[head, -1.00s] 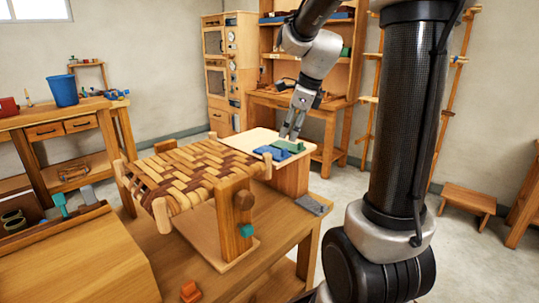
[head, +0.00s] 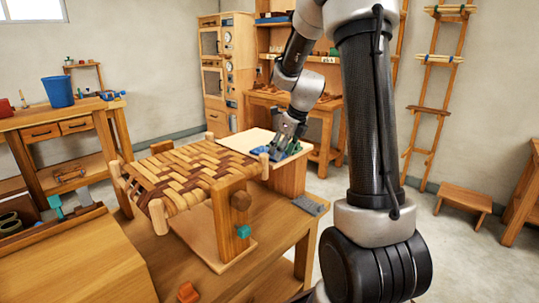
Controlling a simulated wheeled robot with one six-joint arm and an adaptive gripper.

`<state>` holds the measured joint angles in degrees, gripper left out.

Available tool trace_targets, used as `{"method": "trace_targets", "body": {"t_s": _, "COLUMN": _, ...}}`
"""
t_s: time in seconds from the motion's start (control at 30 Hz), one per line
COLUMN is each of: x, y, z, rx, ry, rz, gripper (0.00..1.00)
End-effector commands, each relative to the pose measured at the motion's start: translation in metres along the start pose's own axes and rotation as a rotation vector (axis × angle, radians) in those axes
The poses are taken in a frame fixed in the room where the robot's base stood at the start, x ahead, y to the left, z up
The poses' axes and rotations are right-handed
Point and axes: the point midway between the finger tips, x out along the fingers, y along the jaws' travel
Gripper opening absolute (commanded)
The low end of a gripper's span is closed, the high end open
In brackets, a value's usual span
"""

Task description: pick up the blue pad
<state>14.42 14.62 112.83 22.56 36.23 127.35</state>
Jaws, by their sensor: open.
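The blue pad (head: 260,151) lies on the pale wooden top (head: 240,138) of a block behind the woven bark seat (head: 200,168). My gripper (head: 279,150) is open and low over this top, right at the pads. Its fingers cover part of the blue pad, and I cannot tell whether they touch it or stand around it. A green pad (head: 295,150) shows just right of the fingers, partly hidden by them.
The woven seat stands on the workbench (head: 255,235) in front of the pads, its posts rising close by. A grey block (head: 309,204) lies at the bench's right edge. An orange clamp-like piece (head: 188,292) lies in front.

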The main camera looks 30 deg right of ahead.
Motion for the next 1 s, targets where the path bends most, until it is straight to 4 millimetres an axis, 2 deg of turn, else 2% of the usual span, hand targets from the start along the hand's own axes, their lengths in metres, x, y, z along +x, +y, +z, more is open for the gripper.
{"method": "trace_targets", "body": {"t_s": 0.1, "x": 0.0, "y": 0.0, "z": 0.0, "rx": 0.0, "ry": 0.0, "rz": 0.0, "gripper": 0.48}}
{"method": "trace_targets", "body": {"t_s": 0.37, "x": -0.001, "y": 0.0, "z": 0.0, "rx": -0.001, "ry": 0.0, "rz": 0.0, "gripper": 0.01}}
{"method": "trace_targets", "body": {"t_s": 0.7, "x": -0.005, "y": 0.0, "z": 0.002, "rx": -0.001, "ry": -0.001, "rz": -0.001, "gripper": 0.01}}
{"method": "trace_targets", "body": {"t_s": 0.87, "x": -0.03, "y": 0.0, "z": 0.013, "rx": -0.002, "ry": -0.004, "rz": -0.003, "gripper": 0.01}}
{"method": "trace_targets", "body": {"t_s": 1.0, "x": -0.059, "y": 0.0, "z": 0.025, "rx": -0.002, "ry": -0.004, "rz": -0.002, "gripper": 0.01}}
